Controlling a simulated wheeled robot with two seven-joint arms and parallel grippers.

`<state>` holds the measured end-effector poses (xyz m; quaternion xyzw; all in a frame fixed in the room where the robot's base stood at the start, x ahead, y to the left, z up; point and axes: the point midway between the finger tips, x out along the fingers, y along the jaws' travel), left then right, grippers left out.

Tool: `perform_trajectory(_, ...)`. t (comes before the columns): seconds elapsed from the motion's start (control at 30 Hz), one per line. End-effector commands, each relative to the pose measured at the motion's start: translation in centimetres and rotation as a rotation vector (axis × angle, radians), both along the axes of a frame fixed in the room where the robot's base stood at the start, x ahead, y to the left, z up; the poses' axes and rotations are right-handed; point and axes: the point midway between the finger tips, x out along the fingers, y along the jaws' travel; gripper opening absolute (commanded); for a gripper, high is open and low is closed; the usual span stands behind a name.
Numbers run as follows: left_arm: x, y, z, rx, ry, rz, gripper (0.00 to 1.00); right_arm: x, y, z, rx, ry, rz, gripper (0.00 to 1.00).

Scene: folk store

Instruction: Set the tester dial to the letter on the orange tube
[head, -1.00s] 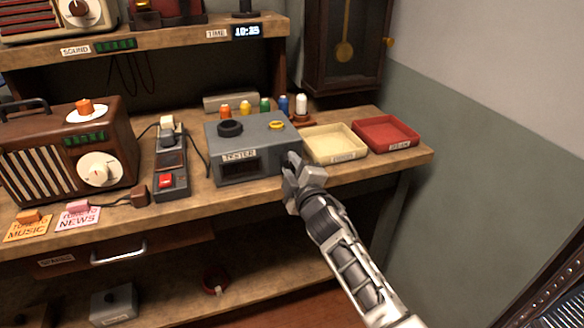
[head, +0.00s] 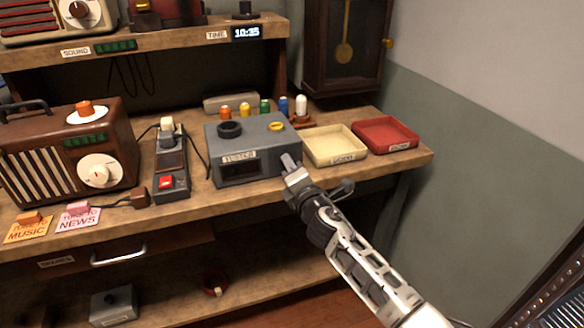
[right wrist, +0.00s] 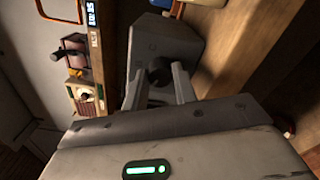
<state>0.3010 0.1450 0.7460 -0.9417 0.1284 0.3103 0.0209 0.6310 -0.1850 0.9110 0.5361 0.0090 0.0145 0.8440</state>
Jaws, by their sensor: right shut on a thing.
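The grey tester (head: 225,143) stands on the bench, with a dark round socket and a yellow ring on top and a dark window in front. My right gripper (head: 289,162) is at the right end of its front face. In the right wrist view its two fingers (right wrist: 160,88) are shut on the dark tester dial (right wrist: 160,68); the dial's pointer and letters cannot be read. The orange tube (head: 225,111) stands behind the tester in a row with yellow, green, blue and white ones. Its letter is too small to read. My left gripper is out of view.
A cream tray (head: 335,158) and a red tray (head: 413,145) lie right of the tester. A handset-like device (head: 171,177) and a brown radio (head: 125,150) stand to its left. The bench's front edge runs below my right gripper.

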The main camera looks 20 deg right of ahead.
Motion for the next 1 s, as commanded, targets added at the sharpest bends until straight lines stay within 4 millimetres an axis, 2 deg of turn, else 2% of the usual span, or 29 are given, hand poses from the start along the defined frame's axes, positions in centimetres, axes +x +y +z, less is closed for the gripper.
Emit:
perform_trajectory(0.3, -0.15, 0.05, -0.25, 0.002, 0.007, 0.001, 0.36, -0.04, -0.05, -0.14, -0.092, 0.0, -0.001, 0.05)
perform_trajectory(0.77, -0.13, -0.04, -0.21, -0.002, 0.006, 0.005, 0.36, -0.04, -0.04, -0.16, -0.104, 0.0, 0.0, 0.05)
perform_trajectory(0.8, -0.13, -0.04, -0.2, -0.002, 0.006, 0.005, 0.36, -0.04, -0.04, -0.16, -0.104, 0.0, 0.0, 0.36)
perform_trajectory(0.83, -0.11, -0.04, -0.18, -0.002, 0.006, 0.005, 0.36, -0.04, -0.04, -0.16, -0.104, 0.0, 0.0, 0.45)
perform_trajectory(0.87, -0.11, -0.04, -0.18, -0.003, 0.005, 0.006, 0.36, -0.03, -0.04, -0.15, -0.104, 0.0, 0.0, 0.5)
perform_trajectory(1.0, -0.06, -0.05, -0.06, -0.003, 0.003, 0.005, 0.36, -0.02, -0.02, -0.09, -0.102, -0.001, 0.0, 0.5)
